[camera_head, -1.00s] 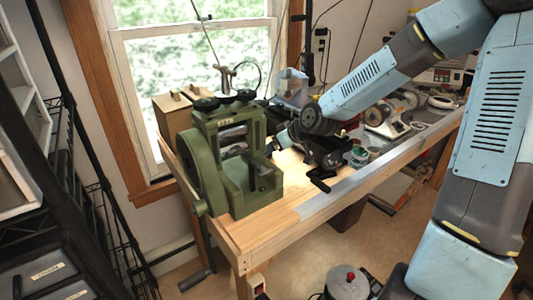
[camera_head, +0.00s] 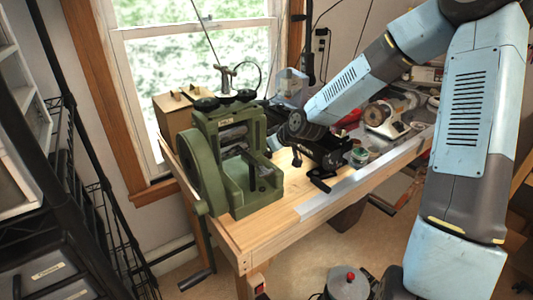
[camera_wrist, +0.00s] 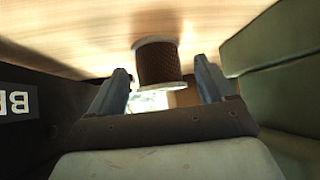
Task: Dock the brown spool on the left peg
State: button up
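The brown spool (camera_wrist: 158,64), with a dark wound middle and pale flanges, shows in the wrist view in front of the wooden surface. My gripper (camera_wrist: 162,72) is open, with one blue-grey finger on each side of the spool. A gap shows between the spool and each finger, so they look apart. In the head view my gripper (camera_head: 274,143) shows only in small part, just right of the green machine, and the spool cannot be made out. I cannot make out the left peg in either view.
The green rolling machine (camera_head: 228,165) stands at the bench's near left end, close to my gripper. A black device (camera_head: 322,155) sits to the right. The wooden bench (camera_head: 262,232) has bare wood at its front edge. A grinder (camera_head: 385,115) stands farther right.

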jog(key=c, duration=1.1)
notch_tip(320, 180, up, 28)
jog(key=shift+c, duration=0.2)
